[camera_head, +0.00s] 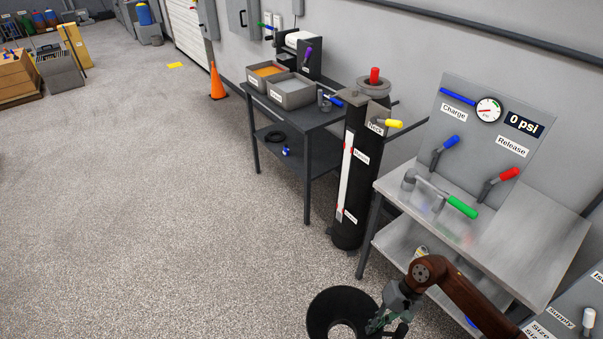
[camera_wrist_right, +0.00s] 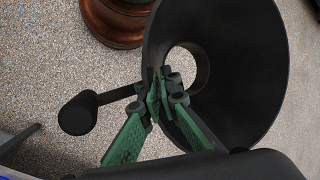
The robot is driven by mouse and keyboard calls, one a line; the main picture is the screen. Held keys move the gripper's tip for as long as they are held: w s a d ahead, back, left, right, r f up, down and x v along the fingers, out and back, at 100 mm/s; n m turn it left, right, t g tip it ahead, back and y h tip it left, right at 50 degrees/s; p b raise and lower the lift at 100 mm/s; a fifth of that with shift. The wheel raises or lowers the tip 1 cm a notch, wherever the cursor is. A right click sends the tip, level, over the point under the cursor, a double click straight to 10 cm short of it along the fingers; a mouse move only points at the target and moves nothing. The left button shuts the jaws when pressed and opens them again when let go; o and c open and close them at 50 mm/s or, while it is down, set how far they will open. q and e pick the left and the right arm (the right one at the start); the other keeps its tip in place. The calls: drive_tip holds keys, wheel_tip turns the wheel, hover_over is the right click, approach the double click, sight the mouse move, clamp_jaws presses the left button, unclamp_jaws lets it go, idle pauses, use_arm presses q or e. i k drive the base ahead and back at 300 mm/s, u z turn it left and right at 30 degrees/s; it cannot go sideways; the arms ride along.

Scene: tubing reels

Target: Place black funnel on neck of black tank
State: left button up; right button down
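The black funnel (camera_head: 324,304) is a wide dark cone with a round hole, low in the head view. In the right wrist view the funnel (camera_wrist_right: 245,60) shows its wide mouth and a side bar ending in a knob. My right gripper (camera_head: 387,314) is shut on the funnel; its green fingers (camera_wrist_right: 160,97) meet at the bar beside the cone. The funnel is held off the tank, nearer to me. The tall black tank (camera_head: 375,165) stands upright between two tables. My left gripper is not in view.
Right of the tank is a grey metal table (camera_head: 530,235) with a gauge panel (camera_head: 480,130) and a green-handled lever (camera_head: 462,207). Left of it is a dark table (camera_head: 300,118) with two bins. A yellow handle (camera_head: 393,123) juts out near the neck. Open floor lies left.

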sight(367, 84)
drive_tip(key=u, duration=0.75)
drive_tip(key=i, duration=1.05)
drive_tip(key=u, duration=0.25)
drive_tip(key=i, duration=1.3)
drive_tip(key=z, duration=1.15)
drive_tip(key=i, duration=0.75)
drive_tip(key=z, duration=0.95)
